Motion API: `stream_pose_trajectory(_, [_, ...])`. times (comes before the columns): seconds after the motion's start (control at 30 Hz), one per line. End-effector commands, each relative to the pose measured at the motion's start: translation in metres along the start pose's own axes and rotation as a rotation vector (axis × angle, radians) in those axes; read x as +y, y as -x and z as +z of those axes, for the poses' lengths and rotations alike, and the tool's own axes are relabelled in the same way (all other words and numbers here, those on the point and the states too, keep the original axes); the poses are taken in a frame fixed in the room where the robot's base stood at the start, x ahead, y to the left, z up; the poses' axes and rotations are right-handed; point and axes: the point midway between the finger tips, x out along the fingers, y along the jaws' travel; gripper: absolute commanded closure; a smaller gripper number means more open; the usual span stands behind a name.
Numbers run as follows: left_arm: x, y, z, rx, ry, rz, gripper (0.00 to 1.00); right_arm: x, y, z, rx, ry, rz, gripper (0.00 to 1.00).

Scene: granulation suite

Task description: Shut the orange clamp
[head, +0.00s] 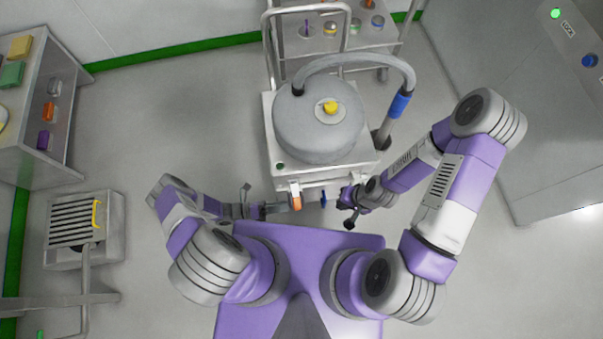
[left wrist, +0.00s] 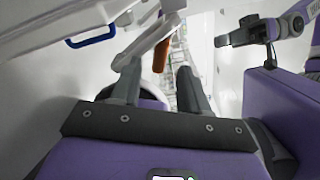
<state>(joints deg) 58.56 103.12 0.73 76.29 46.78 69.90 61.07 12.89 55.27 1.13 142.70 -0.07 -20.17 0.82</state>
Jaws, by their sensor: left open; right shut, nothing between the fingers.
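The orange clamp (head: 296,202) hangs at the front of the wheeled grey drum unit (head: 305,150), at its lower left edge. In the left wrist view the orange clamp (left wrist: 161,54) is a short bar on a pale lever, seen between my fingertips and beyond them. My left gripper (head: 284,206) is open beside the clamp; its two dark fingers (left wrist: 160,78) are apart. I cannot tell whether they touch the clamp. My right gripper (head: 346,208) is shut and empty, right of the clamp; it also shows in the left wrist view (left wrist: 230,38).
A blue handle (head: 323,198) is just right of the clamp, also in the left wrist view (left wrist: 92,38). A hose with a blue sleeve (head: 400,103) arches over the drum. A steel shelf (head: 40,110) and a grated stand (head: 110,230) are left. Floor is clear between them.

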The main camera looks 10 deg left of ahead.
Motion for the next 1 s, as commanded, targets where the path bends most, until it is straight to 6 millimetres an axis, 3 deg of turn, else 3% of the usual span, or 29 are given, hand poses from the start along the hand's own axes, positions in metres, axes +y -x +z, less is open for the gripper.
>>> stream_pose_trajectory(0.5, [0.0,-0.066,0.002,-0.017,0.011,-0.007,0.55,0.001,-0.003,0.0,0.0,0.0,0.0,1.0])
stream_pose_trajectory(0.87, [0.0,-0.074,0.003,-0.016,0.01,-0.005,0.55,0.001,-0.003,0.0,0.0,0.0,0.0,1.0])
stream_pose_trajectory(1.0, [0.0,-0.074,0.003,-0.016,0.01,-0.005,0.72,0.001,-0.003,0.0,0.0,0.0,0.0,1.0])
